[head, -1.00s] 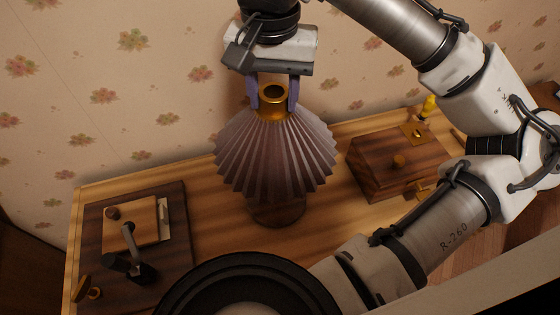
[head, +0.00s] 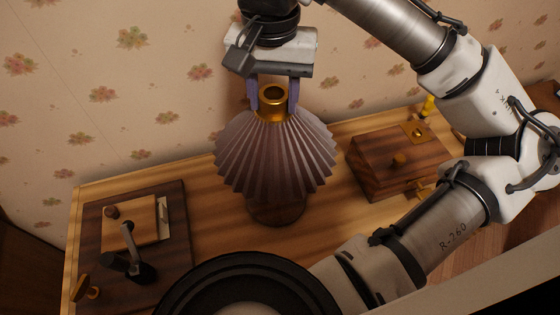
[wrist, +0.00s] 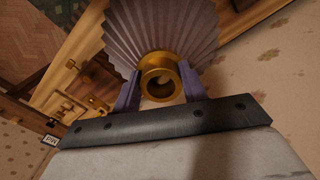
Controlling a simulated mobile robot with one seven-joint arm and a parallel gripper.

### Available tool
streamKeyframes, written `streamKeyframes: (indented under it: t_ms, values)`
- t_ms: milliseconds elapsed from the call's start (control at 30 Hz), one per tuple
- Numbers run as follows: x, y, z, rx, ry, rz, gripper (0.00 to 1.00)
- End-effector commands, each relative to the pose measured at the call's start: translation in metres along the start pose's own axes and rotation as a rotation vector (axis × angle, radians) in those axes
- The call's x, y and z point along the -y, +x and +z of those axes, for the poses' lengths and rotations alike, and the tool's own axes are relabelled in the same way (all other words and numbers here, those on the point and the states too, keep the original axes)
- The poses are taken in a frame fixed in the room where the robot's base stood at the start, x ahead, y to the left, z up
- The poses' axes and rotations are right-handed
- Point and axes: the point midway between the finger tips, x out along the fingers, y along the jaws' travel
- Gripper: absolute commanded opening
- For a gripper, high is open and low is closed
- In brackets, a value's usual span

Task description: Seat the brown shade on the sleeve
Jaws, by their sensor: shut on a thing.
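The brown pleated shade (head: 275,158) has a brass collar (head: 273,103) at its top. My gripper (head: 273,97) is shut on that collar from above, with one purple finger on each side. The shade hangs about upright over a round dark wooden base (head: 277,209), whose lower part shows beneath the pleats. In the wrist view the collar (wrist: 160,77) sits between my fingers (wrist: 156,92), and the pleats (wrist: 165,25) spread beyond it. The sleeve is hidden inside or under the shade; I cannot tell whether the shade touches it.
A wooden box (head: 398,162) with a brass plate and knob stands at right on the wooden top (head: 215,232). A dark board (head: 175,262) with a wooden block and a black lever is at left. The patterned wall (head: 130,90) is close behind.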

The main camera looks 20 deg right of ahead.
Motion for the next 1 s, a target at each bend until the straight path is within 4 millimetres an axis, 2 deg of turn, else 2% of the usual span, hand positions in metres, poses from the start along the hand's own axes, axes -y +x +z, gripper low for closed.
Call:
streamKeyframes:
  t_ms: [1000]
  values:
    - [0.0, 0.014, 0.0, -0.001, 0.0, 0.0, 0.06]
